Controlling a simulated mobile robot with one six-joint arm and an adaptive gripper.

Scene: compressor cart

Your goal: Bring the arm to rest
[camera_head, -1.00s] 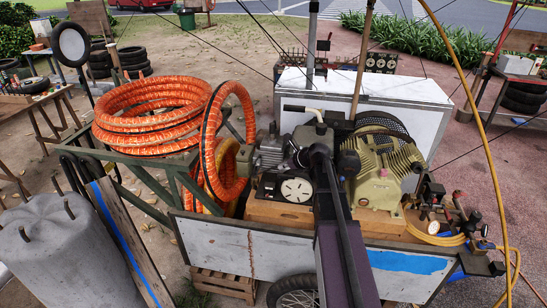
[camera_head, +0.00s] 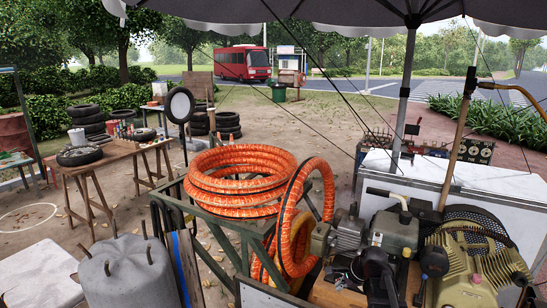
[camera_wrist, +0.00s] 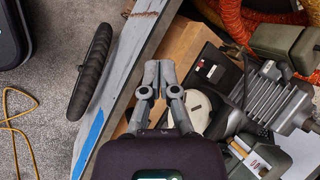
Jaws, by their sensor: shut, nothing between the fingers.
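My gripper (camera_wrist: 158,80) shows in the wrist view with its two grey fingers together and nothing between them. It hangs above the compressor cart, over the side panel (camera_wrist: 137,52) and the wooden deck (camera_wrist: 186,45). A white round dial (camera_wrist: 196,108) lies just right of the fingers. I cannot tell the height of the fingertips above the cart. In the head view, a dark part of my arm shows at the bottom, over the cart's machinery; the gripper itself is not seen there.
Coiled orange hose (camera_head: 240,180) lies on a green frame beside a finned motor (camera_head: 349,232) and an olive compressor (camera_head: 478,260). A cart wheel (camera_wrist: 93,72) and a yellow hose (camera_wrist: 15,122) show below. A wooden table (camera_head: 108,156) stands left. Open dirt lies behind.

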